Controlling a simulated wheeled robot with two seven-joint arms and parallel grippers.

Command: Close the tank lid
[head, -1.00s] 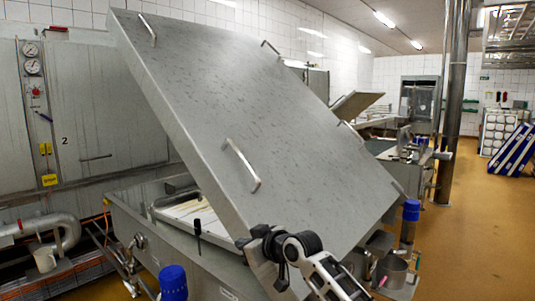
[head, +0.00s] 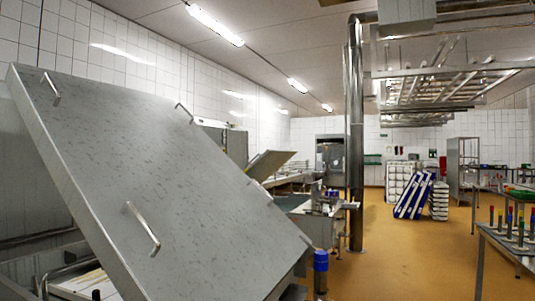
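The tank lid (head: 165,165) is a large grey metal panel with several bar handles. It stands tilted open on the left of the head view, its high edge at the upper left and its low edge running down to the right. One handle (head: 142,228) sits near the middle of its lower part, and another (head: 52,88) near the upper left corner. Part of the open tank (head: 70,284) shows under the lid at the lower left. Neither of my grippers is in view.
A blue-capped post (head: 320,262) stands just right of the lid. A steel column (head: 355,150) rises behind it. Blue and white panels (head: 414,195) lean at the back. A table with coloured-handled items (head: 512,238) is at the right. The brown floor (head: 410,255) between is clear.

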